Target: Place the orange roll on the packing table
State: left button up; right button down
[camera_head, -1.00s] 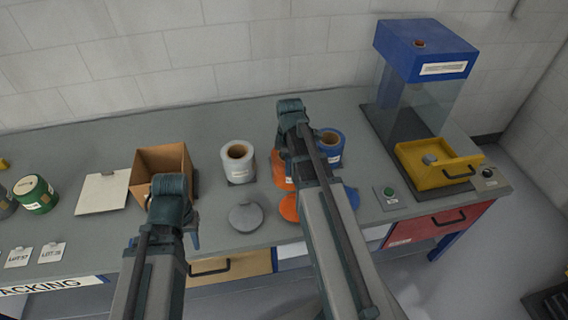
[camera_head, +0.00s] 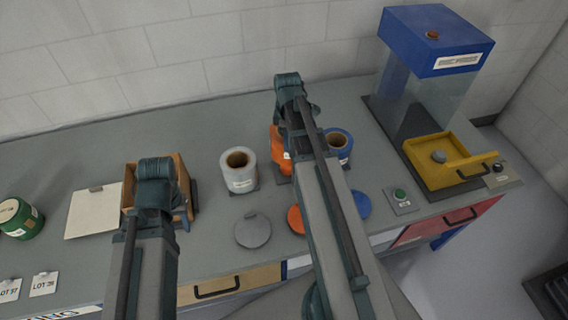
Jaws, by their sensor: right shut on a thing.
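The orange roll (camera_head: 276,142) is mostly hidden behind my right arm. It appears raised above its place, between a grey-white roll (camera_head: 238,176) and a blue roll (camera_head: 341,150). My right gripper (camera_head: 287,135) is shut on it, though its fingers are largely hidden by the arm. My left gripper (camera_head: 186,214) is low over the front of the bench, by the cardboard box. Its fingers are mostly hidden and I cannot see how far apart they are. The long grey bench (camera_head: 90,160) runs left, with a partly cut-off label at its front left.
A cardboard box (camera_head: 180,172), white sheet (camera_head: 93,210) and green roll (camera_head: 18,217) stand left. Grey (camera_head: 253,231), orange (camera_head: 295,219) and blue discs (camera_head: 361,204) lie in front.

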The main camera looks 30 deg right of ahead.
aim_at(287, 160)
jog(key=shift+s, duration=0.1)
notch_tip(287, 160, down, 6)
jog(key=b, duration=0.6)
jog(key=shift+f, duration=0.2)
notch_tip(287, 160, down, 4)
jog(key=b, duration=0.4)
jog(key=shift+r, duration=0.25)
jog(key=shift+f, duration=0.15)
jog(key=c, duration=0.7)
grip_release()
jog(key=shift+r, duration=0.2)
